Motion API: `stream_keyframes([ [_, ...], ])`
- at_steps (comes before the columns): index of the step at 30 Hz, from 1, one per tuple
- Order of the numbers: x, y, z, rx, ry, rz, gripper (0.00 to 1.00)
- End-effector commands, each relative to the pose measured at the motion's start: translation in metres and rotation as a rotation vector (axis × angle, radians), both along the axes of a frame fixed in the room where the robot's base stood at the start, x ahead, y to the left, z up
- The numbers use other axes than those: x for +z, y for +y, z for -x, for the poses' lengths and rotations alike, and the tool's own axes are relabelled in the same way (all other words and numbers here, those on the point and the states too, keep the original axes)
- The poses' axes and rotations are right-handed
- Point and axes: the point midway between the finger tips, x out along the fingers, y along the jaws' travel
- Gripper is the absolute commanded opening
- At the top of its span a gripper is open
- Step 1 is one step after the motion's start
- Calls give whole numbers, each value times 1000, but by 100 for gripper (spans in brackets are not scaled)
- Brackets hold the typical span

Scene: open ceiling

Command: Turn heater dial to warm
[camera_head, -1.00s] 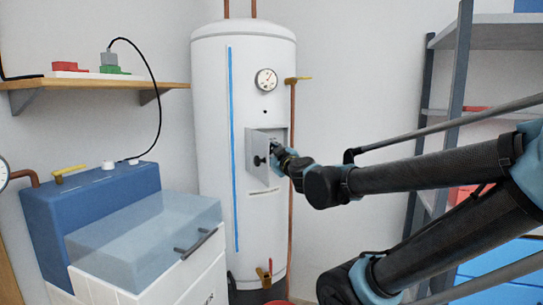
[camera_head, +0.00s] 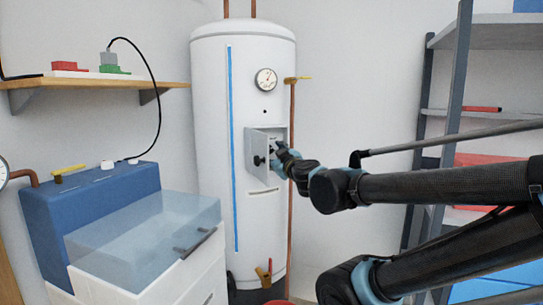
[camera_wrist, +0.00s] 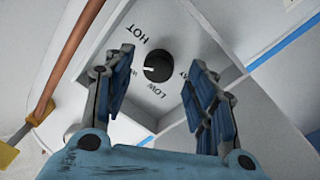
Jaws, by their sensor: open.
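The white water heater (camera_head: 211,110) stands at the centre of the head view, with its small panel door (camera_head: 256,157) open. In the wrist view, the black heater dial (camera_wrist: 159,66) sits inside the recess. Its white mark is on the left side, facing a label starting with "W" that my left finger partly hides. "HOT" is at upper left and "LOW" below. My gripper (camera_wrist: 160,62) is open, its blue-padded fingers at either side of the dial in the picture, without clear contact. In the head view my gripper (camera_head: 281,152) is at the recess, and the dial is hidden.
The open door stands close left of my gripper. A copper pipe (camera_head: 291,200) with a yellow valve handle (camera_head: 298,79) runs down the heater's right side.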

Motion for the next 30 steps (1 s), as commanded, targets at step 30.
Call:
stream_keyframes([
  [30, -2, -19, 44, 1, 0, 0, 52],
])
